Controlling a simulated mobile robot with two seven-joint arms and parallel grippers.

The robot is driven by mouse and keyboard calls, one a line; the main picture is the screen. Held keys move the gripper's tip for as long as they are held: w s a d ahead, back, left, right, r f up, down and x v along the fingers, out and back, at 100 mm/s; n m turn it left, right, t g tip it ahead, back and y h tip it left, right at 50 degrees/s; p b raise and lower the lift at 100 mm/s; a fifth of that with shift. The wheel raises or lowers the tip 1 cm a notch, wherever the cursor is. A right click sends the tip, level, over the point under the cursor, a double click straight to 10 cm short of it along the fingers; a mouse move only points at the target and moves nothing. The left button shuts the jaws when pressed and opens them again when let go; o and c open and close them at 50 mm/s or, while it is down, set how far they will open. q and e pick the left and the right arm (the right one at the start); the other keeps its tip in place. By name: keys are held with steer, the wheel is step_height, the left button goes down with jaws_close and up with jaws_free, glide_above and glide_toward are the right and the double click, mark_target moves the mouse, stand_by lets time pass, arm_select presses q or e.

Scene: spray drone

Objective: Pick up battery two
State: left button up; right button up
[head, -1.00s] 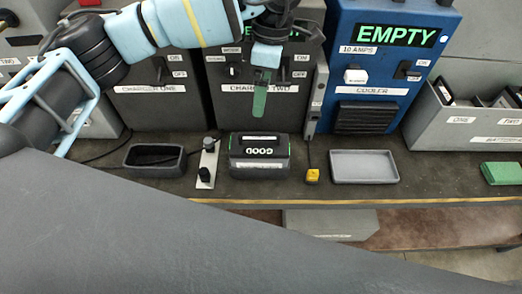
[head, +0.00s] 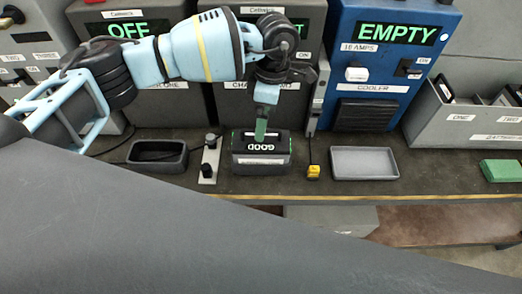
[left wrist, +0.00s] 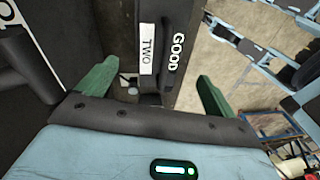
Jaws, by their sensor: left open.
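Battery two (head: 262,165) is a black block with a white GOOD label, sitting upright on the bench in front of charger two. In the left wrist view the battery (left wrist: 157,45) shows its TWO and GOOD labels and a dark handle bar. My left gripper (head: 261,130) points down at the battery's top from above and behind. Its green fingers are open in the left wrist view (left wrist: 155,80), with the battery lying between their lines. I cannot tell whether they touch it. My right gripper is not in view.
An empty dark tray (head: 157,161) and a metal plate with black knobs (head: 209,160) are left of the battery. A yellow connector (head: 313,172) and a grey tray (head: 364,151) are right. The blue cooler (head: 388,70) reads EMPTY. A green block (head: 501,172) lies far right.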

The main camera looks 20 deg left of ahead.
mark_target(261, 147)
arm_select(q)
steer(key=shift+s+a+f, duration=0.1)
steer(key=shift+s+f, duration=0.05)
steer(key=shift+f, duration=0.9)
steer(key=shift+s+a+f, duration=0.1)
steer(key=shift+s+f, duration=0.1)
steer(key=shift+f, duration=0.8)
steer(key=shift+s+a+f, duration=0.1)
steer(key=shift+s+f, duration=0.05)
steer(key=shift+f, duration=0.9)
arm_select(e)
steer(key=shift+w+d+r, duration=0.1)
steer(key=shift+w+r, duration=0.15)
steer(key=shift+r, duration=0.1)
arm_select(q)
steer(key=c, duration=2)
steer(key=shift+w+d+r, duration=0.1)
steer(key=shift+r, duration=0.1)
jaws_close()
steer(key=shift+r, duration=0.1)
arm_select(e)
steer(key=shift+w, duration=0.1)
